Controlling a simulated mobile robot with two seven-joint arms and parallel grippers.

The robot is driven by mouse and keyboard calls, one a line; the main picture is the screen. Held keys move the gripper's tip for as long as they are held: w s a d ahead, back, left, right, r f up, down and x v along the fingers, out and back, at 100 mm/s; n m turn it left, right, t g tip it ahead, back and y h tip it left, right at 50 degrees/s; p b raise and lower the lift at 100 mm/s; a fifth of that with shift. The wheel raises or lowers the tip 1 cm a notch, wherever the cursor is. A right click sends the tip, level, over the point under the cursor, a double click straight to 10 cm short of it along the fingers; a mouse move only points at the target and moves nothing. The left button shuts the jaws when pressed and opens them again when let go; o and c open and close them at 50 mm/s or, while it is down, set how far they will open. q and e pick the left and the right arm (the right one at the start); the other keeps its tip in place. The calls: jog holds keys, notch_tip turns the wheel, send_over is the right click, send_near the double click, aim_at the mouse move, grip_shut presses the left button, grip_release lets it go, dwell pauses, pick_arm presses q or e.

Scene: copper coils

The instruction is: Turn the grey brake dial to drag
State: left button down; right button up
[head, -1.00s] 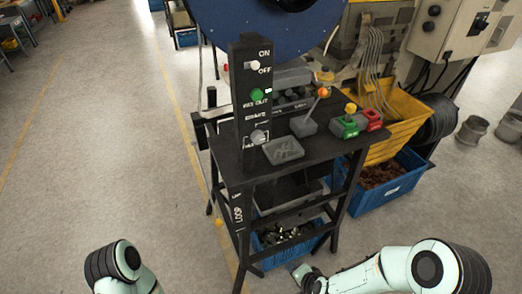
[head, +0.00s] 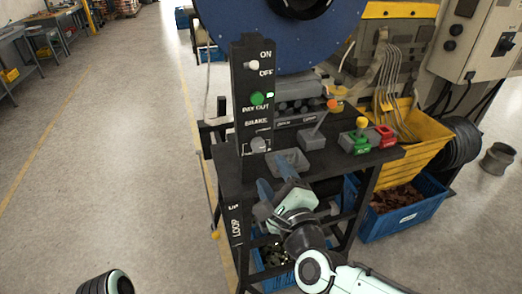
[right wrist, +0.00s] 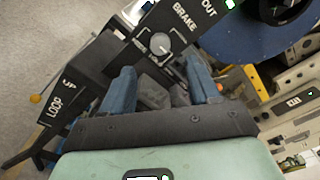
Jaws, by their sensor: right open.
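The grey brake dial (head: 258,144) sits low on the black upright panel (head: 252,90), under the word BRAKE. It also shows in the right wrist view (right wrist: 160,43), ahead of and between the fingers, with pale marks around it. I cannot read which mark it points to. My right gripper (head: 274,176) is in front of the panel, below and slightly right of the dial. Its blue fingers (right wrist: 162,85) are apart, empty and not touching the dial. My left gripper is out of view; only part of my left arm shows at the bottom left.
A white knob (head: 253,65) and green button (head: 256,98) are above the dial. The blue drum (head: 280,40) is behind.

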aim_at(259, 147)
jog(key=p+x, duration=0.1)
jog(key=x, duration=0.8)
jog(key=shift+d+f+p, duration=0.1)
jog(key=shift+p, duration=0.25)
jog(key=shift+s, duration=0.1)
jog(key=c, duration=1)
